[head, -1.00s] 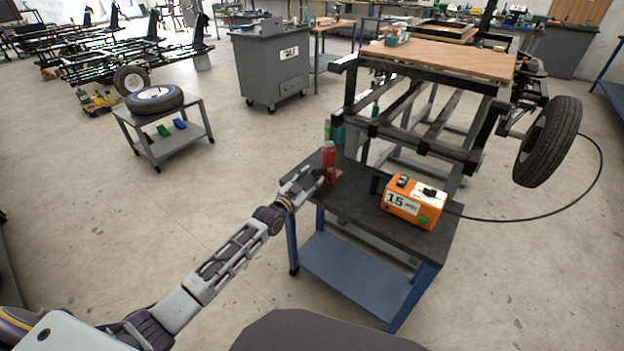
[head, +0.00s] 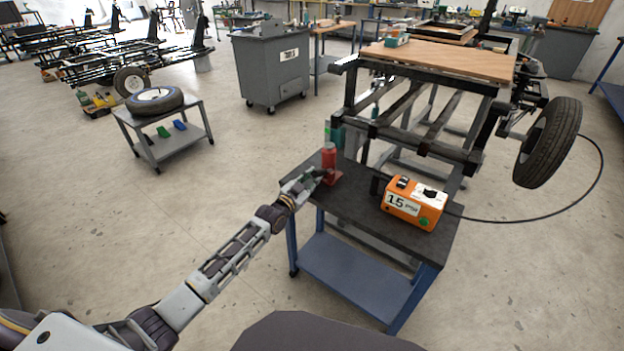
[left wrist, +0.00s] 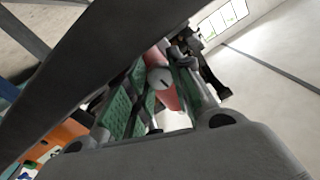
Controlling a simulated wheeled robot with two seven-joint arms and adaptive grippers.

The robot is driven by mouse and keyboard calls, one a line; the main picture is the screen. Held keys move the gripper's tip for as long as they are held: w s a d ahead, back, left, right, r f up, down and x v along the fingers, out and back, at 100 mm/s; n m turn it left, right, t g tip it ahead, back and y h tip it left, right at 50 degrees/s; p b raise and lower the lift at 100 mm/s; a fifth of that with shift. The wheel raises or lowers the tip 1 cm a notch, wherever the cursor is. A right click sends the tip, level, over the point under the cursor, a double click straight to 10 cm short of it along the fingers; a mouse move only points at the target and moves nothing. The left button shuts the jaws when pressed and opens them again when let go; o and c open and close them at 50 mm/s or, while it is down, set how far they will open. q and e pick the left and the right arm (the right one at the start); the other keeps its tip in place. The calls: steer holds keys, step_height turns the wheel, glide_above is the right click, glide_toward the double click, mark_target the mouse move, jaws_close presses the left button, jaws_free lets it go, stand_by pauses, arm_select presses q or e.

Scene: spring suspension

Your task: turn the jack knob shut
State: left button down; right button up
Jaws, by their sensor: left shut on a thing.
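A red jack (head: 329,160) stands upright on the dark top of the small blue-legged cart, at its far left corner. My left gripper (head: 316,176) is at the jack's lower left side. In the left wrist view the jack's red body (left wrist: 165,92) shows behind a round grey knob (left wrist: 160,78) with a dark slot. The green-padded fingers of my left gripper (left wrist: 158,90) stand on both sides of the knob and are shut on it. My right gripper is not in view.
An orange box (head: 412,203) marked 15 sits on the cart top (head: 365,208), right of the jack; a black hose runs from it. A trailer frame (head: 425,130) with a wheel (head: 548,142) stands behind.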

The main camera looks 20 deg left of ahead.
arm_select(q)
steer(key=shift+m, duration=0.3)
steer(key=shift+m+p, duration=0.45)
steer(key=shift+m, duration=0.05)
steer(key=c, duration=1.2)
jaws_free()
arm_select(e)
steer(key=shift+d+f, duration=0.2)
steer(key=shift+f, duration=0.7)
arm_select(q)
steer(key=shift+f, duration=0.1)
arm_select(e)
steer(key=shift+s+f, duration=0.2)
arm_select(q)
steer(key=shift+n+b, duration=0.35)
steer(key=shift+n, duration=0.15)
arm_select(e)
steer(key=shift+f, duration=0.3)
